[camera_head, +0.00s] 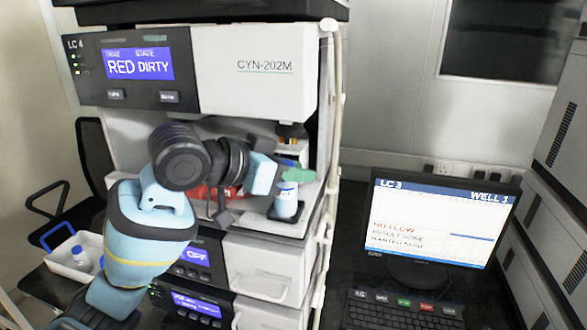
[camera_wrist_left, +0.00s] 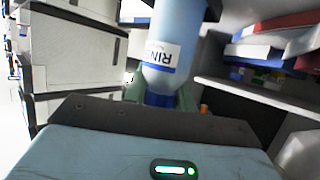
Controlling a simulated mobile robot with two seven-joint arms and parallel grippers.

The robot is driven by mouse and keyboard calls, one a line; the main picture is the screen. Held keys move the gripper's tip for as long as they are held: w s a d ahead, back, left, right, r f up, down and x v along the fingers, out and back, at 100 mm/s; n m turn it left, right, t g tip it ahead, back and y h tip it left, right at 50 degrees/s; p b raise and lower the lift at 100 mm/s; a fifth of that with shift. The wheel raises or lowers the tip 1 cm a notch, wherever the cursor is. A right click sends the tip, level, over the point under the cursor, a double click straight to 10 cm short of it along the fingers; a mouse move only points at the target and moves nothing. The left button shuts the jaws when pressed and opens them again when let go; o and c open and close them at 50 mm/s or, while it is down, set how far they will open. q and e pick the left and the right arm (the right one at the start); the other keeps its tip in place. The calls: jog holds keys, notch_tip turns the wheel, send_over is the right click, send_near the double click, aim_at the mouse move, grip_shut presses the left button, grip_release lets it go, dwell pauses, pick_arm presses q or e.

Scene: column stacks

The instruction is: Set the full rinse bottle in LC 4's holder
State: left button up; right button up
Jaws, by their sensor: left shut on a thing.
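The rinse bottle (camera_head: 286,203) is pale blue with a white label. It stands upright at the right end of the open bay under the LC 4 display (camera_head: 138,64). My left gripper (camera_head: 292,176) is shut on the bottle at its blue cap. The wrist view shows the bottle (camera_wrist_left: 172,50) upside down in the picture, its cap between the greenish fingers (camera_wrist_left: 160,98). A dark holder (camera_head: 287,213) is right under the bottle; I cannot tell whether the base rests in it. My right gripper is not in view.
The display reads RED and DIRTY. A red thing (camera_head: 200,191) lies in the bay behind my arm. A white bin (camera_head: 66,268) with bottles is at lower left. A pale tube (camera_head: 336,120) runs down the stack's right edge. A monitor (camera_head: 440,218) and keyboard (camera_head: 400,312) are at right.

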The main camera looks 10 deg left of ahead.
pick_arm(q)
jog(key=o, duration=0.9)
jog(key=v, duration=0.8)
